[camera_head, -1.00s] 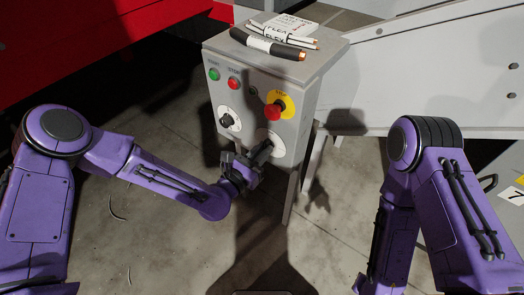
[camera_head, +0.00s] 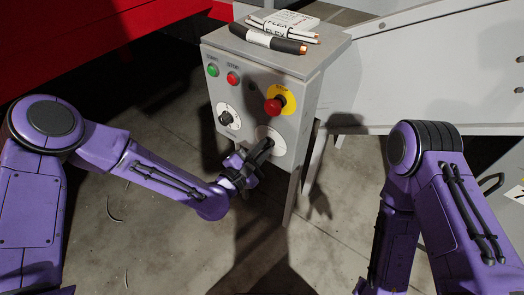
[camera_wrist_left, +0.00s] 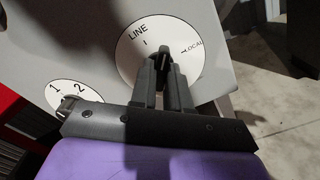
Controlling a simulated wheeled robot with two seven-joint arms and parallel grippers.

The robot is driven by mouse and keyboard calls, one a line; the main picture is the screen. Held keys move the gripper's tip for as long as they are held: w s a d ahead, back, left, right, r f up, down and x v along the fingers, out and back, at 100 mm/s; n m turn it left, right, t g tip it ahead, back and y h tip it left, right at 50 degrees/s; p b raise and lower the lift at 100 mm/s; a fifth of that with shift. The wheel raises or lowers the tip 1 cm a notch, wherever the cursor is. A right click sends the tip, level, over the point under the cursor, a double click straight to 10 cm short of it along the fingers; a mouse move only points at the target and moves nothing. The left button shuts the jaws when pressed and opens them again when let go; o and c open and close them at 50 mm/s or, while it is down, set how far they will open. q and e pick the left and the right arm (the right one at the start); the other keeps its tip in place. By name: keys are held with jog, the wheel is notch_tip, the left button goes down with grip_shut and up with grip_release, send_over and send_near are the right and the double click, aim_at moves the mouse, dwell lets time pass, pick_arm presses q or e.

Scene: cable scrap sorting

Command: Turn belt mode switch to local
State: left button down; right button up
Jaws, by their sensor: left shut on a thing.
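The grey control box (camera_head: 242,155) stands in the middle of the head view. Its belt mode switch is a black knob (camera_wrist_left: 163,54) on a white round dial (camera_head: 281,143) at the lower right of the panel. In the left wrist view the dial (camera_wrist_left: 128,62) reads LINE at upper left and LOCAL at right. The knob's tip sits between the two marks. My left gripper (camera_head: 266,146) is shut on the knob, and its fingers (camera_wrist_left: 164,75) hide most of it. My right arm shows at the right, but its gripper is out of view.
The panel also has a green button (camera_head: 213,70), a red button (camera_head: 232,78), a red emergency stop (camera_head: 273,106) on yellow and a 1-2 dial (camera_head: 228,118). Cable pieces (camera_head: 268,39) lie on top of the box. A grey conveyor side (camera_head: 430,85) stands at right.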

pick_arm(q)
jog(key=m+b, duration=0.1)
jog(key=m, duration=0.3)
jog(key=shift+m, duration=0.3)
jog(key=m, duration=0.4)
jog(key=shift+m+b, duration=0.4)
jog(key=c, duration=1.1)
grip_release()
jog(key=shift+s+a, duration=0.1)
jog(key=v, duration=1)
jog(key=shift+s+b, duration=0.15)
jog(key=shift+b, duration=0.15)
jog(key=shift+a, duration=0.1)
